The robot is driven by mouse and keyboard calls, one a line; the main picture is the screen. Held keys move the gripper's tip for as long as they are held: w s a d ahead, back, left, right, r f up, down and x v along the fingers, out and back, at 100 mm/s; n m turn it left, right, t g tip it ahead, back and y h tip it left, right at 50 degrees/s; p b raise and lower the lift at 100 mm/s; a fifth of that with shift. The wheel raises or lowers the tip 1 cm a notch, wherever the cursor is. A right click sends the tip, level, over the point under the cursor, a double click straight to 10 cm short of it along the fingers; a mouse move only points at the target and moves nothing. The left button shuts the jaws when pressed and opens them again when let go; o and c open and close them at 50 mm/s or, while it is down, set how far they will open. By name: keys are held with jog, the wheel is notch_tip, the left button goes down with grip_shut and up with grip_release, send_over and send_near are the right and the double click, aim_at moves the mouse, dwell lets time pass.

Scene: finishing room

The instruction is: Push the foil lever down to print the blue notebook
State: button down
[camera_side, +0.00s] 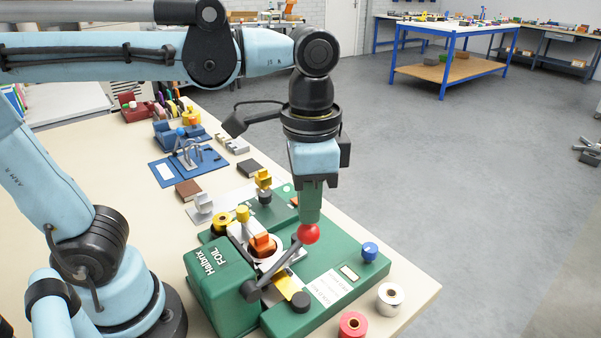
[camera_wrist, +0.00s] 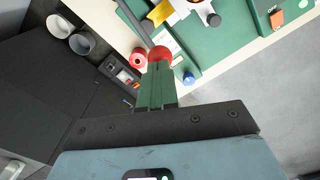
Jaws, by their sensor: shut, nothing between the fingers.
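The green foil machine (camera_side: 215,290), marked "Halbrix FOIL", stands at the table's front. Its dark lever (camera_side: 277,267) slants upward to a red ball knob (camera_side: 308,235). The knob also shows in the wrist view (camera_wrist: 158,53). My gripper (camera_side: 309,220) points down with its green fingers shut and empty. Its fingertips are right at the top of the red knob; whether they touch it I cannot tell. In the wrist view the shut fingers (camera_wrist: 157,65) end at the knob. I cannot make out a blue notebook; the area under the press head is partly hidden by the lever.
A red roll (camera_side: 352,325) and a silver roll (camera_side: 390,297) stand at the table's front right edge. A blue knob (camera_side: 370,250) sits on the machine's right side. A blue plate (camera_side: 170,174) with a metal fixture lies further back. Open floor is to the right.

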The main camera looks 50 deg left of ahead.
aim_at(312, 233)
jog(key=shift+w+f, duration=0.15)
jog(key=shift+f, duration=1.3)
jog(key=shift+w+f, duration=0.15)
jog(key=shift+f, duration=1.3)
jog(key=shift+s+f, duration=0.1)
jog(key=shift+f, duration=1.55)
jog(key=shift+s+r, duration=0.2)
jog(key=shift+r, duration=5.35)
jog(key=shift+r, duration=2)
